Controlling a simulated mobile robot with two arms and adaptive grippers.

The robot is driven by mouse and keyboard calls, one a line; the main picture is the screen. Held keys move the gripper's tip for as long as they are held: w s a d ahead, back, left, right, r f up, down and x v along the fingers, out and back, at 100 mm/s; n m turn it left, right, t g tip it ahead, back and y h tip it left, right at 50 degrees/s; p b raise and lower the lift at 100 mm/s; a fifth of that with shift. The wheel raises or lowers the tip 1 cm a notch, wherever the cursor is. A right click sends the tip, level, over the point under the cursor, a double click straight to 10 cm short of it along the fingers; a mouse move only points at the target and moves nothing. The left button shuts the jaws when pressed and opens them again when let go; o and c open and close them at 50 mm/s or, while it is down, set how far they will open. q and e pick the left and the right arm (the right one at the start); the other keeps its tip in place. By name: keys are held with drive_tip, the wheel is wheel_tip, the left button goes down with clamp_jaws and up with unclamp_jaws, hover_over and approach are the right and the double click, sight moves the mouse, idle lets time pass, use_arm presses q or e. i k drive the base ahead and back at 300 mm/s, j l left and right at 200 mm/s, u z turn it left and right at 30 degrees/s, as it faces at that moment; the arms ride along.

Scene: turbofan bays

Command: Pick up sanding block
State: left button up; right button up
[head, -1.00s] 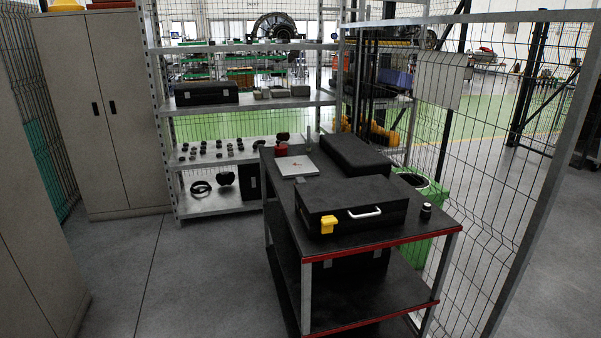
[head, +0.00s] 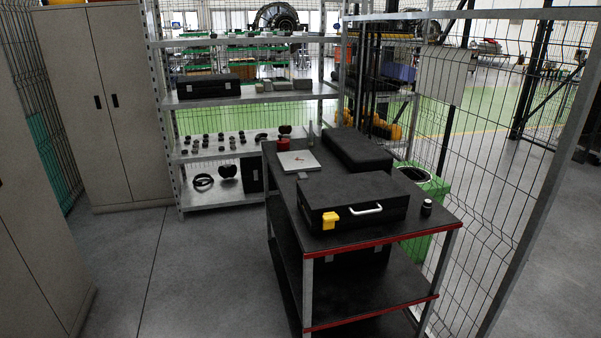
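I cannot pick out the sanding block with certainty. A small grey block (head: 303,176) lies on the cart top (head: 283,186), between the white sheet and the front black case; it is too small to identify. Several grey block-like pieces (head: 279,86) sit on the upper shelf at the back, right of a black case. Neither of my grippers is in view.
The black cart with red edging carries two black cases (head: 352,203) (head: 357,150), a white sheet (head: 298,161), a red container (head: 283,144) and a small dark bottle (head: 427,207). Wire fencing (head: 490,180) closes the right side. Grey floor (head: 200,270) is clear at left.

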sight(302, 175)
drive_tip(key=i+j, duration=0.2)
drive_tip(key=i+j+z, duration=0.15)
drive_tip(key=j, duration=0.25)
drive_tip(key=i+j, duration=0.15)
drive_tip(key=j, duration=0.15)
drive_tip(key=i+j+z, duration=0.15)
drive_tip(key=i+j, duration=0.2)
drive_tip(key=j, duration=0.3)
drive_tip(key=z, duration=0.05)
